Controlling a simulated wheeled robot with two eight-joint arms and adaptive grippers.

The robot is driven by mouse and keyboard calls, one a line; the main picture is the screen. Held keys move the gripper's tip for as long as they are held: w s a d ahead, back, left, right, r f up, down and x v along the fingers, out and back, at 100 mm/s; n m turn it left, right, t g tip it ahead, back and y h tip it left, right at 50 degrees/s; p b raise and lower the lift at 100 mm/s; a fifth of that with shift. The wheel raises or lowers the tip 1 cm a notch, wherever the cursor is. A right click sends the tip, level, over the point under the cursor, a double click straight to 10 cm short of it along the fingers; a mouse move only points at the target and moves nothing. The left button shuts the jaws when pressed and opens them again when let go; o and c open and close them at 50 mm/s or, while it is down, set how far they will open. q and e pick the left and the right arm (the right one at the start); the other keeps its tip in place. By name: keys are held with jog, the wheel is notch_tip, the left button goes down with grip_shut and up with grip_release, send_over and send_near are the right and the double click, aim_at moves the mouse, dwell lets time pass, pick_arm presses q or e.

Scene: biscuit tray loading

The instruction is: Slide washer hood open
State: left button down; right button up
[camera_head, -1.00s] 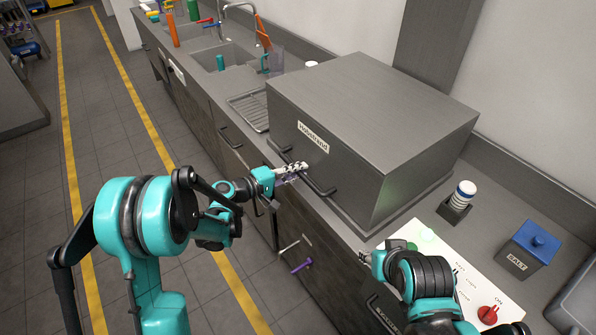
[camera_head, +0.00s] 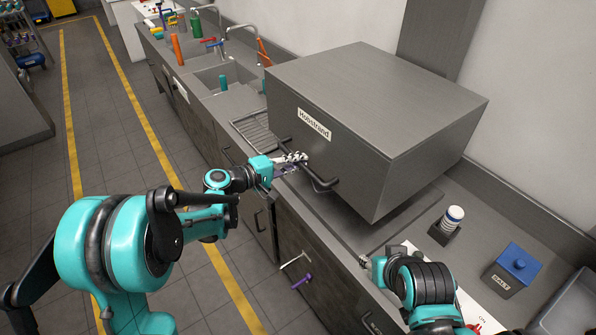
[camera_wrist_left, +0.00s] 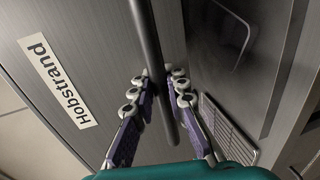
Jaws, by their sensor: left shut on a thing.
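The washer hood (camera_head: 385,95) is a large grey metal box with a "Hobstrand" label on its front. Its lower edge stands above the counter, with a dark gap beneath. A dark bar handle (camera_head: 324,184) runs along the lower front. My left gripper (camera_head: 304,159) is shut on this handle near its left end. In the left wrist view the handle (camera_wrist_left: 150,45) passes between the two fingers (camera_wrist_left: 162,95). My right gripper (camera_head: 366,262) is low at the counter's front edge, apart from the hood; its fingers are too small to read.
A salt box (camera_head: 513,270) with a blue lid and a white-topped bottle (camera_head: 447,225) in a dark holder stand right of the hood. A control panel (camera_head: 480,297) lies partly behind my right arm. A sink (camera_head: 225,77) and drain grid (camera_head: 255,132) are at left.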

pick_arm(q)
notch_tip(320, 180, up, 24)
jog(key=p, duration=1.2)
jog(key=shift+f, duration=0.2)
jog(key=c, duration=1.5)
grip_release()
jog(key=v, duration=1.2)
jog(key=shift+f, duration=0.15)
